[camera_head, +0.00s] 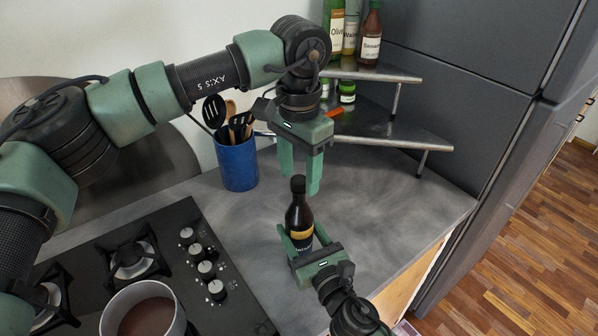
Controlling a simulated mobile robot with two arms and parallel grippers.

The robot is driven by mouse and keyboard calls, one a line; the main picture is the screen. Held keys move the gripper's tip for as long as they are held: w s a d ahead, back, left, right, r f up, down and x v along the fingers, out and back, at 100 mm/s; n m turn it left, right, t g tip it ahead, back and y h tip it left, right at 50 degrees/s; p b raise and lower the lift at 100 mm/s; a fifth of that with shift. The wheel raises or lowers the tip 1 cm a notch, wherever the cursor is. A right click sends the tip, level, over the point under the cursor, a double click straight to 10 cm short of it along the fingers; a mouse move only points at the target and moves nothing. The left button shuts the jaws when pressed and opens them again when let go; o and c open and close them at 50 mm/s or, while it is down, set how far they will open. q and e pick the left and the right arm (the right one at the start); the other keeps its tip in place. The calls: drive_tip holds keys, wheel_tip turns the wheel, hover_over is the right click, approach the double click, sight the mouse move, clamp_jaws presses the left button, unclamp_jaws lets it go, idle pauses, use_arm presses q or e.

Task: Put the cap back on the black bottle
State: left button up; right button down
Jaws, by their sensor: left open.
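The black bottle (299,217) stands upright on the grey counter, with a yellow-edged dark label low on its body. A dark cap (298,184) appears to sit on top of its neck; whether it is fully seated cannot be told. My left gripper (300,180) comes down from above with its two green fingers apart, around or just behind the bottle's top. It is open and holds nothing. My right gripper (301,235) reaches in from the lower right, with its fingers on both sides of the bottle's lower body, shut on it.
A blue utensil holder (237,162) stands left of the bottle. A dark hob (160,262) with a pot (143,312) of brown liquid is at lower left. A corner shelf (385,127) with several bottles and a jar stands behind. Counter right of the bottle is clear.

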use_arm(q)
wheel_tip(320, 180, up, 4)
drive_tip(key=shift+r, duration=0.15)
drive_tip(key=shift+c, duration=0.4)
